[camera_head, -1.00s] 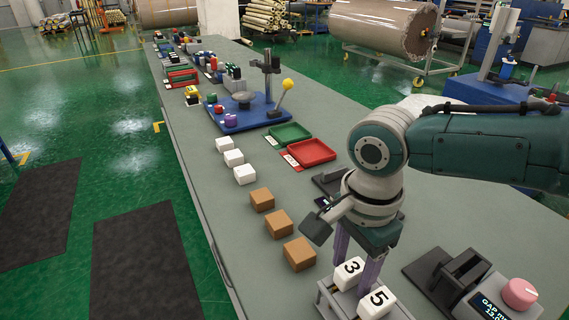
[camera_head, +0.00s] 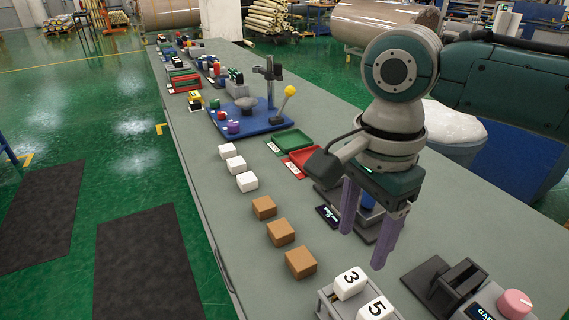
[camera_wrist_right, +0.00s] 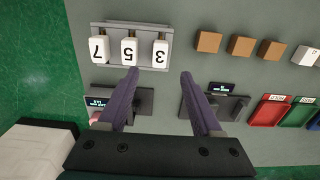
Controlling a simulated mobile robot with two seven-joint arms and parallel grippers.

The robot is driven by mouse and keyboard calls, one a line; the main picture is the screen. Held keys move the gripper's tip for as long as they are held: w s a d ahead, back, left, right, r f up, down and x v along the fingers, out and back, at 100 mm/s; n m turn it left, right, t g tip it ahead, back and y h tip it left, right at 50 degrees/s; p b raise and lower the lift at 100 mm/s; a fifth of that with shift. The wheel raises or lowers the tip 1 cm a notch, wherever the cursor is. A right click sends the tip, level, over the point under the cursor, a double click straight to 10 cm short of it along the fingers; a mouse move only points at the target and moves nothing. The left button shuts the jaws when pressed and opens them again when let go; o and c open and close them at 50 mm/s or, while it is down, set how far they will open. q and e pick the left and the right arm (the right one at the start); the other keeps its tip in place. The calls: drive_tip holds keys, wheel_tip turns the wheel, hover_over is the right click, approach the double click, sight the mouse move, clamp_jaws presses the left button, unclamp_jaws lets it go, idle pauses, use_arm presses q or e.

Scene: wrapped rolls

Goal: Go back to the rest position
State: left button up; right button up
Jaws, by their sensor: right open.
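My right gripper (camera_head: 367,228) hangs above the grey table (camera_head: 200,148), with its two purple fingers apart and nothing between them. In the right wrist view its fingers (camera_wrist_right: 160,84) also show spread and empty. Below it in the head view is a grey rack with white numbered blocks, 3 (camera_head: 350,283) and 5 (camera_head: 375,310). The right wrist view shows the rack (camera_wrist_right: 146,27) with blocks 7, 5 and 3 seated in it. My left gripper is not in view.
Three brown blocks (camera_head: 281,232) and three white blocks (camera_head: 236,165) line the table's left side. Red (camera_head: 300,160) and green (camera_head: 290,140) trays lie behind the gripper. A gauge device with a pink knob (camera_head: 514,303) stands at front right. A blue fixture (camera_head: 250,122) is farther back.

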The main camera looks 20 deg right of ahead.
idle(0.4)
drive_tip(key=s+a+f+n+t+y, duration=0.2)
drive_tip(key=s+a+n, duration=0.75)
drive_tip(key=n, duration=0.25)
drive_tip(key=s+d+r+n+t+h, duration=0.1)
drive_tip(key=s+d+r+n+t, duration=0.15)
drive_tip(key=s+d+n, duration=0.3)
wheel_tip(320, 180, up, 36)
drive_tip(key=s+n+p, duration=0.1)
drive_tip(key=p, duration=3.4)
drive_tip(key=shift+d+g+h, duration=0.4)
drive_tip(key=shift+g, duration=0.05)
drive_tip(key=shift+n, duration=0.25)
